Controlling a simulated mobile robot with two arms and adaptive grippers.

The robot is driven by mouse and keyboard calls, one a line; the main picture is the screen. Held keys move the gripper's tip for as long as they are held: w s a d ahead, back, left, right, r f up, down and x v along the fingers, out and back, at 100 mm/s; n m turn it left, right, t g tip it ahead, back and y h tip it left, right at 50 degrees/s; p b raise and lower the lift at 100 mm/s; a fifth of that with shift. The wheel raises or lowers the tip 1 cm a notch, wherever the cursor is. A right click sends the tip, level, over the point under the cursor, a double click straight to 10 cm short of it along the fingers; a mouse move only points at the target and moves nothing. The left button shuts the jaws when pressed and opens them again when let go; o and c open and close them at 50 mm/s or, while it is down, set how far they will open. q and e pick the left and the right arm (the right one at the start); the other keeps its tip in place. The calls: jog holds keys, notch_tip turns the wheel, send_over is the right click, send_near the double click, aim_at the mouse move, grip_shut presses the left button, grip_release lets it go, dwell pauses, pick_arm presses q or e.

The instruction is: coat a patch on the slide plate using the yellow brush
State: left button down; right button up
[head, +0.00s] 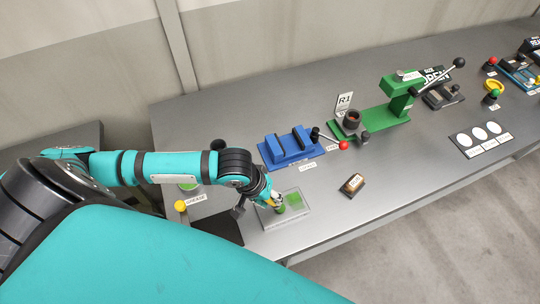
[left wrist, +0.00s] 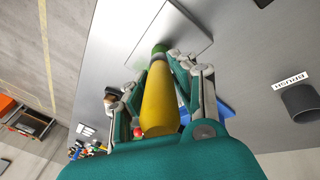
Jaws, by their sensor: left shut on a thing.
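My left gripper (head: 274,202) is shut on the yellow brush (left wrist: 158,102). The brush's yellow handle fills the middle of the left wrist view, and its green tip (left wrist: 160,49) points at the grey slide plate (left wrist: 172,24). In the head view the slide plate (head: 300,215) lies near the table's front edge, with a green patch (head: 294,199) on it. The brush tip is over or on the plate just left of this patch; I cannot tell whether it touches. My right gripper is not in view.
A blue fixture (head: 290,149) with a red-knobbed lever stands behind the plate. A small dark block (head: 353,184) lies to its right. A green press (head: 385,112) stands farther right. A dark round holder (left wrist: 302,101) sits beside a "BRUSH" label. A yellow knob (head: 180,206) is at left.

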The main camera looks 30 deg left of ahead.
pick_arm(q)
jog(key=shift+w+d, duration=0.75)
jog(key=shift+w, duration=0.25)
jog(key=shift+w+d, duration=0.75)
jog(key=shift+w, duration=0.2)
jog(key=shift+w+d, duration=0.75)
jog(key=shift+w, duration=0.25)
jog(key=shift+r, duration=0.1)
jog(key=shift+r, duration=2.9)
notch_tip(320, 180, up, 3)
